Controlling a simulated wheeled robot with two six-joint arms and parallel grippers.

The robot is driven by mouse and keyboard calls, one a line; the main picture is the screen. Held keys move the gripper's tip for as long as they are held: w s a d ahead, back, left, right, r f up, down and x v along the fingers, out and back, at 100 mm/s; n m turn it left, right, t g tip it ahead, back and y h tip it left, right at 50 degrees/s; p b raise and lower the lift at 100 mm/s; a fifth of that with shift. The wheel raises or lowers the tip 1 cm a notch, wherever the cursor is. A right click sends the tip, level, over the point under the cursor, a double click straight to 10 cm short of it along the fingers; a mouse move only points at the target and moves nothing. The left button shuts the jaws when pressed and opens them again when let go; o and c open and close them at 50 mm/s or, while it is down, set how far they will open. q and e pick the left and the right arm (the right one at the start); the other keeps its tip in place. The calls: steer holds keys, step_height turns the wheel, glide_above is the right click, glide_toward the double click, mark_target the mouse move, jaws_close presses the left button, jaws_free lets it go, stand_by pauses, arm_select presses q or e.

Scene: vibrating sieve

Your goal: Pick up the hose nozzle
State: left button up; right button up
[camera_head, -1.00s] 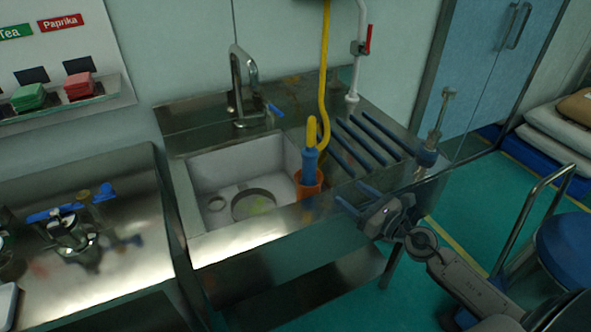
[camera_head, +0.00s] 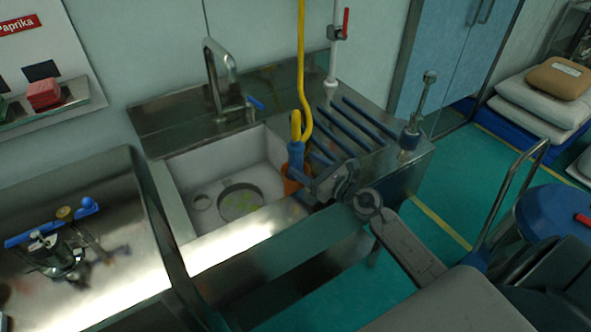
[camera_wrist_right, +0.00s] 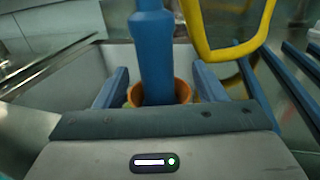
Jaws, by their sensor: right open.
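The blue hose nozzle (camera_head: 296,156) stands upright in an orange holder (camera_head: 291,186) at the right edge of the sink, with a yellow hose at its top. My right gripper (camera_head: 305,181) is at the nozzle, open. In the right wrist view the blue nozzle (camera_wrist_right: 153,50) stands between the two blue fingers (camera_wrist_right: 160,85), and the orange holder (camera_wrist_right: 182,91) shows behind. I see a gap on each side of the nozzle. The nozzle's lower end is hidden in the holder. My left gripper is not in view.
The yellow hose (camera_head: 301,60) hangs from above and also loops close by in the right wrist view (camera_wrist_right: 228,50). A white sink (camera_head: 226,165) with a faucet (camera_head: 217,75) lies to the left. Blue bars (camera_head: 370,118) line the drainboard. A blue stool (camera_head: 552,222) stands at right.

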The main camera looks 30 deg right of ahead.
mark_target(302, 164)
steer(key=x, duration=0.2)
steer(key=p+x, duration=0.1)
steer(key=shift+w+a+r, duration=0.1)
steer(key=shift+w+a, duration=0.2)
steer(key=shift+a, duration=0.05)
steer(key=shift+w+a, duration=0.1)
steer(key=shift+w, duration=0.15)
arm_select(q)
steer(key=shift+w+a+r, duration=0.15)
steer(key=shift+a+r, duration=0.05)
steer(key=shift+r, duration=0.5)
arm_select(e)
steer(key=shift+s, duration=0.1)
steer(key=shift+c, duration=0.4)
steer(key=c, duration=1)
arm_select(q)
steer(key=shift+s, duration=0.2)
arm_select(e)
steer(key=shift+o, duration=0.2)
